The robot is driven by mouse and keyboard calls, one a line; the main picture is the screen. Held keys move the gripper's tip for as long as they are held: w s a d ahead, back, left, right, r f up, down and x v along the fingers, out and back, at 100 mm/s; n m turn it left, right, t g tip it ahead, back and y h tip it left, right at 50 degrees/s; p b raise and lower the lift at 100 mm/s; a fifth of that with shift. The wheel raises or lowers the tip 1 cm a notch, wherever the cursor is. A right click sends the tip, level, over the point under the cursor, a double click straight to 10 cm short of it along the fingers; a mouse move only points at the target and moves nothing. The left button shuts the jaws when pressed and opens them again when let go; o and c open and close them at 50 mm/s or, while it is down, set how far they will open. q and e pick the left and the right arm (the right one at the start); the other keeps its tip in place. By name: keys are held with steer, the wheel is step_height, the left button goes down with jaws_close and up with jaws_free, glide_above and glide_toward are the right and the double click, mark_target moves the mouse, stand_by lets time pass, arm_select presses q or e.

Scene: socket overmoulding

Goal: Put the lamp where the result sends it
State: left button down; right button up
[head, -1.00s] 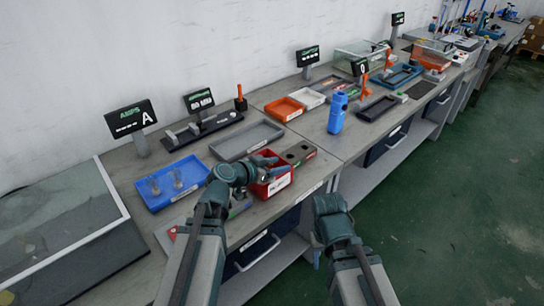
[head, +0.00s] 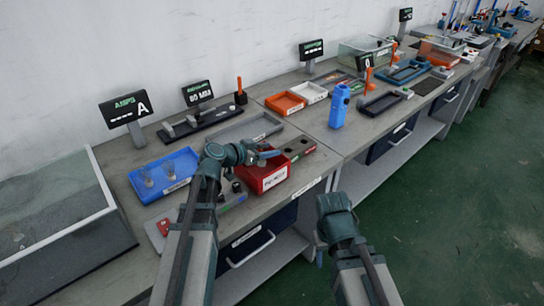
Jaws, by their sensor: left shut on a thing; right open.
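Two clear glass lamps (head: 148,178) stand in the blue tray (head: 180,181) at the left of the bench. My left gripper (head: 268,154) is above the red bin (head: 269,183), its fingers pointing right. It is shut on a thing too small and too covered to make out. My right gripper (head: 319,257) hangs in front of the bench, over the floor, open; its fingers are mostly hidden behind its wrist. A display reading about "80 MΩ" (head: 198,92) stands behind the dark test fixture (head: 205,123). Another display (head: 127,110) shows an "A".
A grey tray (head: 262,124) lies behind the red bin. Orange (head: 284,104) and white (head: 311,92) trays lie farther back. A blue upright device (head: 339,107) stands right of them, near a black tray (head: 380,105). A glass-walled case (head: 60,220) fills the left end.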

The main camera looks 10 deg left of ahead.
arm_select(q)
steer(key=shift+f, duration=0.55)
steer(key=shift+d+r, duration=0.1)
arm_select(e)
steer(key=shift+w+d+f, duration=0.1)
steer(key=shift+d+f, duration=0.15)
steer(key=shift+f, duration=0.15)
arm_select(q)
steer(key=shift+f+b, duration=0.6)
steer(key=shift+c, duration=1.4)
jaws_free()
arm_select(e)
steer(key=shift+f, duration=0.6)
arm_select(q)
steer(key=shift+r, duration=0.1)
